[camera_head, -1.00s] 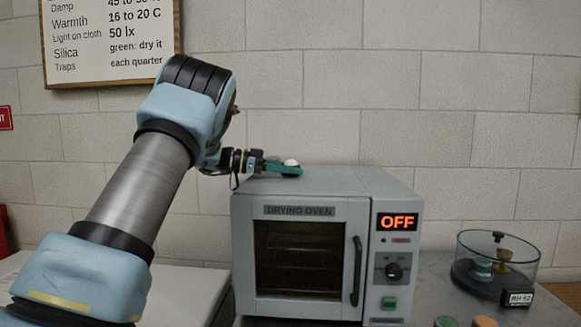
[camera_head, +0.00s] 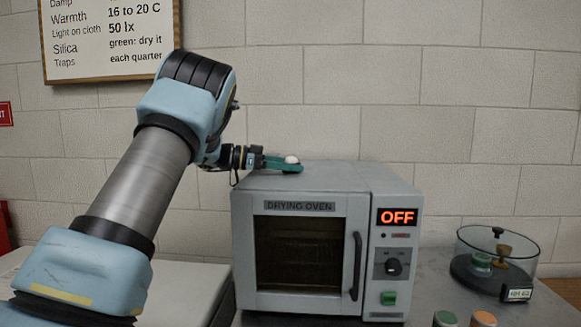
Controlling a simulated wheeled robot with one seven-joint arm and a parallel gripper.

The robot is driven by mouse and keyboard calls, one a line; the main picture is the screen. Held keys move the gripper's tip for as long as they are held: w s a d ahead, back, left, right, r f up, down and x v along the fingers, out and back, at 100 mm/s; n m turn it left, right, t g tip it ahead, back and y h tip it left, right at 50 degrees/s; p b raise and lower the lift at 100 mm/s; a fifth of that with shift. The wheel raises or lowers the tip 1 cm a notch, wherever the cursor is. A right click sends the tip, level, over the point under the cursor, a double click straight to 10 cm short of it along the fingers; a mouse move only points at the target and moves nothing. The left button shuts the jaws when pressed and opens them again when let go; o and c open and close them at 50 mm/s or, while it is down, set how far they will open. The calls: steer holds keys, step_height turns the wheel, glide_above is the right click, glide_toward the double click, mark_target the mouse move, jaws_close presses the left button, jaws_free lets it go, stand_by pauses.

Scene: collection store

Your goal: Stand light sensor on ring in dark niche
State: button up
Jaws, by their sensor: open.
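My gripper (camera_head: 284,164) reaches over the top of the drying oven, pointing right, with its green fingers open. A small white dome (camera_head: 292,159), which looks like the light sensor, shows at the fingertips. The near finger hides its lower part, so I cannot tell whether it sits between the fingers or behind them, or what it rests on. I cannot make out a ring or a dark niche in this view.
The drying oven (camera_head: 360,178) has a shut door and its display reads OFF. To its right are a clear round vessel (camera_head: 497,262) with small items inside, a green-topped jar (camera_head: 445,319) and an orange-topped jar (camera_head: 484,318). A wall notice hangs upper left.

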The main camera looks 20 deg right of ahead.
mark_target(252, 173)
steer(key=b+v, duration=0.3)
steer(key=v, duration=0.7)
steer(key=shift+w+a+f, duration=0.1)
steer(key=shift+a, duration=0.2)
steer(key=shift+w+a+r+b, duration=0.25)
steer(key=shift+a+b, duration=0.05)
steer(key=shift+a, duration=0.3)
